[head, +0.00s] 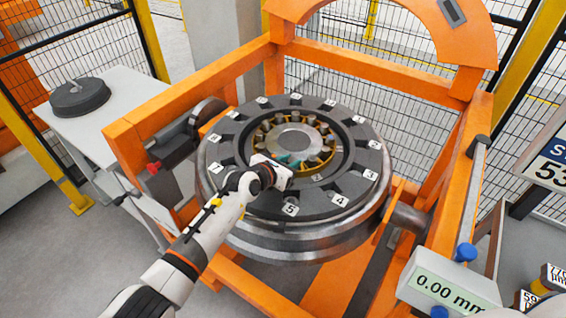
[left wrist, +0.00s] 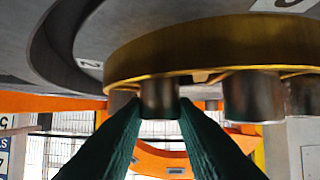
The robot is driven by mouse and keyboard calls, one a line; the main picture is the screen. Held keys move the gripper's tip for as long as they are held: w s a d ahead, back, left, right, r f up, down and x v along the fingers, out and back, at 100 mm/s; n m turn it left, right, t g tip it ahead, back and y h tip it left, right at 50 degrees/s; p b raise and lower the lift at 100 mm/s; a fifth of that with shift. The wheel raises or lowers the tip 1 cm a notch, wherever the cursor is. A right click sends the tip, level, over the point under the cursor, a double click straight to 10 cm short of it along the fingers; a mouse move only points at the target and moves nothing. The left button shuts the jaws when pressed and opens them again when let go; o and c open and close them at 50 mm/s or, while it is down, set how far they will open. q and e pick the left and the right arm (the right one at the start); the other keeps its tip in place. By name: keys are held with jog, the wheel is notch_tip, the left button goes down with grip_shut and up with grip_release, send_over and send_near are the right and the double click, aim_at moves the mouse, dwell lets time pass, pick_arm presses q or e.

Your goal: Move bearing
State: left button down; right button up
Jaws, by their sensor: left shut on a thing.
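The bearing (head: 321,158) sits in the middle of the large grey wheel (head: 238,178), with a brass-coloured cage and several steel rollers around a round hub. In the left wrist view its brass ring (left wrist: 200,52) spans the top. My left gripper (head: 288,161) reaches in from the left over the wheel's numbered face to the bearing's near side. Its green fingers (left wrist: 160,112) are closed on either side of one steel roller (left wrist: 160,95) beneath the brass ring. The fingers hide part of the bearing in the head view.
An orange gantry frame (head: 200,75) surrounds the wheel, with an arch at the back. A white table (head: 118,95) with a dark round lid (head: 80,97) stands at the left. A gauge reading 0.00 mm (head: 447,287) is at the lower right. Mesh fencing closes the back.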

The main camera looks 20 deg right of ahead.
pick_arm(q)
jog(key=shift+s+d, duration=0.1)
jog(key=shift+d, duration=0.1)
dwell(0.3)
jog(key=c, duration=1.5)
grip_release()
jog(key=shift+o, duration=0.2)
jog(key=shift+s+a+r, duration=0.15)
jog(key=shift+a, duration=0.25)
jog(key=v, duration=1)
jog(key=shift+s+a+r, duration=0.2)
jog(key=shift+s, duration=0.15)
jog(key=shift+s+a+r, duration=0.1)
